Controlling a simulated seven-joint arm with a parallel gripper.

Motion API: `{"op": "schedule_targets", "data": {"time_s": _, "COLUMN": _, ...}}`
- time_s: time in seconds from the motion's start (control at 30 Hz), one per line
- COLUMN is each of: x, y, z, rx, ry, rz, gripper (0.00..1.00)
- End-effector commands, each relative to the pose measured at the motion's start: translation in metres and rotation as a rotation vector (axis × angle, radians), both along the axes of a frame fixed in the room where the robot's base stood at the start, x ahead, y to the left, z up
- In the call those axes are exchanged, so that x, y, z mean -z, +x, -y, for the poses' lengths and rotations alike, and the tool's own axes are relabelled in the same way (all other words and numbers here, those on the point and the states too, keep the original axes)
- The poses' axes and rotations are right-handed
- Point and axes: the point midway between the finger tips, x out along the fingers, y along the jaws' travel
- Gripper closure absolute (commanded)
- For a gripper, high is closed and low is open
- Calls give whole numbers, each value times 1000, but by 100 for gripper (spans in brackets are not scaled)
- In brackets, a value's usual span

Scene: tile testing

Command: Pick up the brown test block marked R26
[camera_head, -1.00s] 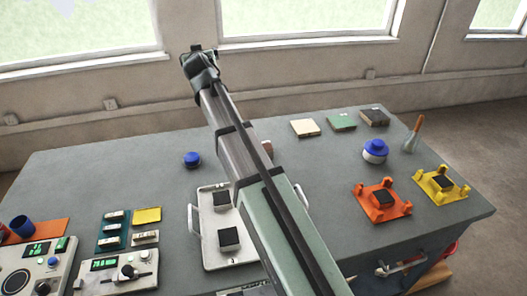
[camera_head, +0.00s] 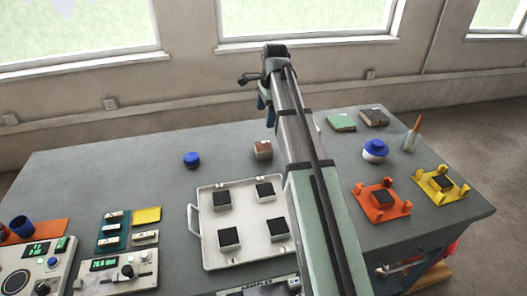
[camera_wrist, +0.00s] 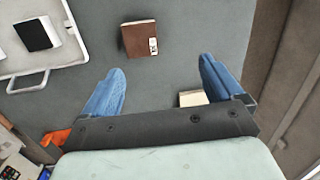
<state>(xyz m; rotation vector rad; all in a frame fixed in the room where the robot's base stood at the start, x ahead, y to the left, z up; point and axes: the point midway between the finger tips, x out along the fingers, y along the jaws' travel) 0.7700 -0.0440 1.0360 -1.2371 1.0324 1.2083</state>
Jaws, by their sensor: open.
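A brown block (camera_head: 263,150) stands on the grey bench, behind the white tray. In the wrist view the brown block (camera_wrist: 139,39) has a small white label on its right side, too small to read. My gripper (camera_wrist: 162,68) is open and empty, its blue fingers apart. In that view the block lies beyond the fingertips, ahead of the gap and nearer the left finger. In the head view my gripper (camera_head: 266,107) is raised near the bench's back edge, and nothing touches the block.
The white tray (camera_head: 208,262) holds several dark-topped blocks. A cream block (camera_wrist: 193,98) shows partly behind my gripper. Green (camera_head: 341,123) and dark (camera_head: 373,117) blocks lie at the back right. Bench between is clear.

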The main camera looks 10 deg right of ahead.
Motion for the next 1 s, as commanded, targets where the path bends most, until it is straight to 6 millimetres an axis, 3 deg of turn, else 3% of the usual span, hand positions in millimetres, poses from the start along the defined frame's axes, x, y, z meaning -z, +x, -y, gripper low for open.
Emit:
{"op": "schedule_targets", "data": {"time_s": 0.27, "x": 7, "y": -22, "z": 5, "rx": 87, "ry": 64, "rz": -119, "gripper": 6}}
{"op": "schedule_targets", "data": {"time_s": 0.7, "x": 71, "y": -21, "z": -4, "rx": 86, "ry": 63, "rz": -119, "gripper": 6}}
{"op": "schedule_targets", "data": {"time_s": 1.0, "x": 86, "y": -20, "z": -6, "rx": 85, "ry": 63, "rz": -117, "gripper": 6}}
